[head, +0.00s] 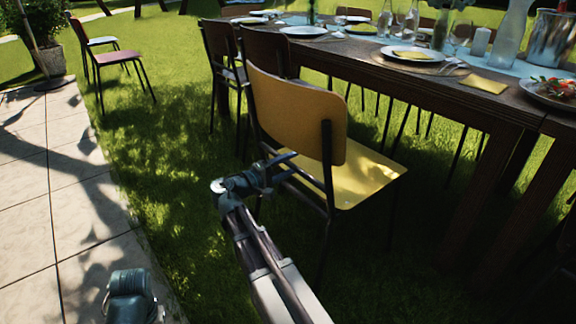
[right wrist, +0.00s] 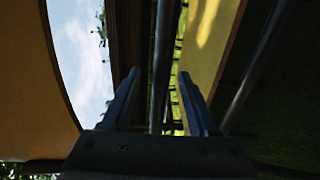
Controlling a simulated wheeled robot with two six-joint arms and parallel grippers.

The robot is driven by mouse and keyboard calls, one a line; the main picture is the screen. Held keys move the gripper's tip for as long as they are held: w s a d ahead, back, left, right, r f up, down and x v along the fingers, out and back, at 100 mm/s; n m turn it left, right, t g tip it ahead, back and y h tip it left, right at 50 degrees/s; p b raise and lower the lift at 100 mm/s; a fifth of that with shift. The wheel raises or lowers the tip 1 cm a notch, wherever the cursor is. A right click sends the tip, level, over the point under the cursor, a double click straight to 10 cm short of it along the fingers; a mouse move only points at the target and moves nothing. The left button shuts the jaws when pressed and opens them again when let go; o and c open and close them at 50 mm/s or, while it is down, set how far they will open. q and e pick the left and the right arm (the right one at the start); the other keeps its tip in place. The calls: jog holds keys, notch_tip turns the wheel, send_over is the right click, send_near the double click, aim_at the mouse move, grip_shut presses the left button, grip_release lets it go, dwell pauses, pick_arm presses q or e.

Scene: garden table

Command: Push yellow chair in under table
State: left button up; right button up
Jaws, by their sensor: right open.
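The yellow chair (head: 290,115) stands upright on the grass at the near long side of the table (head: 390,65), its backrest toward me and its seat facing the table. The seat is mostly outside the table edge. My right gripper (head: 282,168) is open at the chair's back, below the backrest. In the right wrist view the jaws (right wrist: 160,100) are apart, with a dark chair tube (right wrist: 162,60) showing between them; I cannot tell whether they touch it. The yellow backrest (right wrist: 22,75) is at left and the seat (right wrist: 213,45) at right.
Dark-backed chairs (head: 222,42) stand along the table left of the yellow one. Plates (head: 413,53), glasses and bottles crowd the tabletop. A red-seated chair (head: 117,57) stands apart on the grass. Stone paving (head: 50,200) lies at left, with open grass between.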

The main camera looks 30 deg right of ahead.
jog(key=shift+d, duration=0.2)
grip_shut()
dwell(1.4)
